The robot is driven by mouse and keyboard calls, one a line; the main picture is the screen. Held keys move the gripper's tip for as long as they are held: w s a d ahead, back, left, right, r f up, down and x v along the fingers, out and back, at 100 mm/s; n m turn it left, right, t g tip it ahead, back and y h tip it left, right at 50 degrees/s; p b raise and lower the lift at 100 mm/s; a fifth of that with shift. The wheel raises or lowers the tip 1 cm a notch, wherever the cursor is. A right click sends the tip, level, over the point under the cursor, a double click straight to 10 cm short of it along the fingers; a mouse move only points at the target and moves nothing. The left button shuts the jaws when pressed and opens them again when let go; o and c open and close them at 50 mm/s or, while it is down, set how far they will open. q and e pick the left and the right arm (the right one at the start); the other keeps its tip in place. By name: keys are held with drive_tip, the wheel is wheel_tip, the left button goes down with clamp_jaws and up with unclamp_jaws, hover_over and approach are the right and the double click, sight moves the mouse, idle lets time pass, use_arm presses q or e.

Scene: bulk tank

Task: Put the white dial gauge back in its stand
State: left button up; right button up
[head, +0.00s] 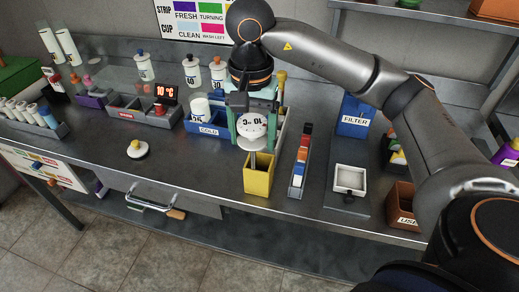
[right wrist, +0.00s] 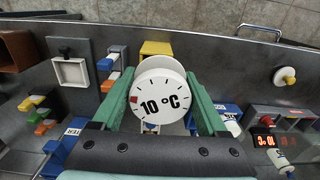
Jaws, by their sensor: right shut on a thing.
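The white dial gauge (head: 252,124) is between the green fingers of my right gripper (head: 251,135), which is shut on it. In the right wrist view its round face (right wrist: 160,103) reads "10 °C" with a red mark at the left, between the two fingers (right wrist: 160,82). A yellow open-topped holder (head: 258,178) stands on the counter just in front of and below the gauge. A thin stem seems to run down from the gauge to the holder; I cannot tell how deep it sits. In the right wrist view the gauge mostly hides the yellow holder (right wrist: 156,48). My left gripper is not in view.
The blue "COLD" bin (head: 208,130) with a white bottle is left of the gripper. A narrow rack of coloured pieces (head: 300,165) stands close right. Further right are a square white dish (head: 350,178) and a blue "FILTER" box (head: 354,117). Clear counter surrounds a white knobbed lid (head: 137,149).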

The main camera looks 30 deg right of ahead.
sight(259, 115)
drive_tip(key=shift+w+d+f, duration=0.15)
drive_tip(key=shift+d+f, duration=0.35)
drive_tip(key=shift+f, duration=0.05)
drive_tip(key=shift+c, duration=0.7)
drive_tip(key=shift+d+f, duration=0.15)
drive_tip(key=shift+f, duration=0.1)
clamp_jaws()
drive_tip(key=f, duration=0.3)
drive_tip(key=d+f, duration=0.1)
drive_tip(key=shift+w+f, duration=0.15)
drive_tip(key=shift+w, duration=0.15)
drive_tip(key=o, duration=1.4)
unclamp_jaws()
wheel_tip(259, 115, up, 12)
drive_tip(key=shift+r+p, duration=0.1)
drive_tip(key=shift+p, duration=0.75)
